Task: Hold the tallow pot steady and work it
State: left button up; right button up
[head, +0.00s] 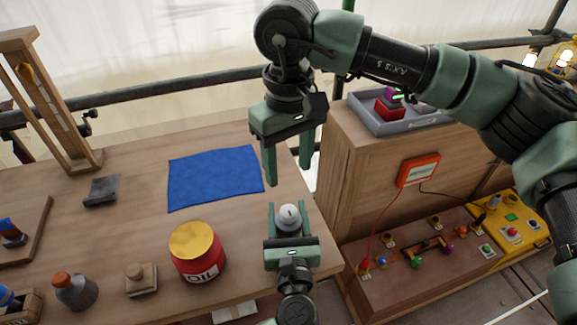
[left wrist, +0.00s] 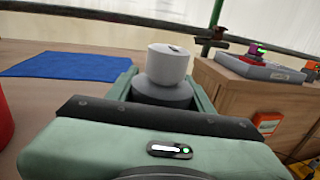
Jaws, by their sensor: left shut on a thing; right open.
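The tallow pot (head: 289,217) is small, with a white upper part and a grey lower body. It is upright near the right end of the wooden bench. My left gripper (head: 288,209) is shut on it from the near side, one finger on each side. The pot also shows in the left wrist view (left wrist: 168,66), its lower part hidden by the gripper. My right gripper (head: 288,171) is open and empty, fingers pointing down, above and behind the pot. It is apart from the pot.
A red oil tin (head: 198,252) with a yellow lid stands left of the pot. A blue cloth (head: 214,178) lies flat behind it. A grey bottle (head: 74,291) and a wooden block (head: 141,280) stand at the front left. A wooden cabinet with a grey tray (head: 411,123) rises at right.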

pick_arm(q)
jog(key=o, duration=1.6)
jog(key=shift+s, duration=0.1)
